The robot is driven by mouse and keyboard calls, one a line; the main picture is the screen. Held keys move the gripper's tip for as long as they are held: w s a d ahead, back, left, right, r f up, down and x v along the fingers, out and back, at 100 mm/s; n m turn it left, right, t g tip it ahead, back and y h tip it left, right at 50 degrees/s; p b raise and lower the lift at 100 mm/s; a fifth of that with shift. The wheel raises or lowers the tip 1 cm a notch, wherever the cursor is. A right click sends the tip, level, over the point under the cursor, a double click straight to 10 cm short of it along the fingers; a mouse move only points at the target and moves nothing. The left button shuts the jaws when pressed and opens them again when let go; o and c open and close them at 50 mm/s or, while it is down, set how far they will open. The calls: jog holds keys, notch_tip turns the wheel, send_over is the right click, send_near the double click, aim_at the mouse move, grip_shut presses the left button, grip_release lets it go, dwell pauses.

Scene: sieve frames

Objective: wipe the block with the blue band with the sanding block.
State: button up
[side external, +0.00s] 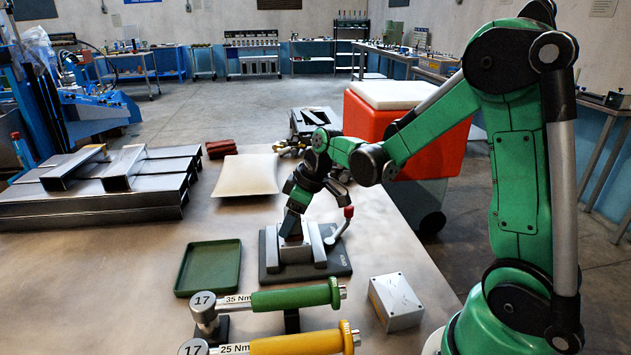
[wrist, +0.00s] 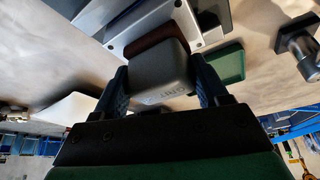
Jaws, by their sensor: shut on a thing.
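My gripper (side external: 291,226) is over the grey clamp fixture (side external: 296,252) on its dark base plate (side external: 335,262). In the wrist view, my gripper's two dark blue fingers (wrist: 163,86) are shut on the sides of a grey sanding block (wrist: 158,72) with faint lettering. A brown-red layer (wrist: 152,46) shows at its far side, towards the fixture. In the side view the sanding block is hidden or too small to tell. I cannot make out a block with a blue band; the gripper covers the middle of the fixture. Whether the sanding block touches anything there cannot be told.
A green tray (side external: 209,267) lies left of the fixture. Green (side external: 290,298) and yellow (side external: 300,343) torque wrenches lie in front. A grey metal box (side external: 396,302) stands front right. A cream dish (side external: 247,175), dark red stack (side external: 221,148) and steel profiles (side external: 100,195) lie behind and left.

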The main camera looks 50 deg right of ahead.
jog(key=shift+w+d+r, duration=0.1)
jog(key=shift+w+d, duration=0.2)
jog(key=shift+d, duration=0.05)
jog(key=shift+w+d, duration=0.85)
jog(key=shift+w, duration=0.05)
jog(key=shift+s+a, duration=2.4)
notch_tip(320, 180, up, 8)
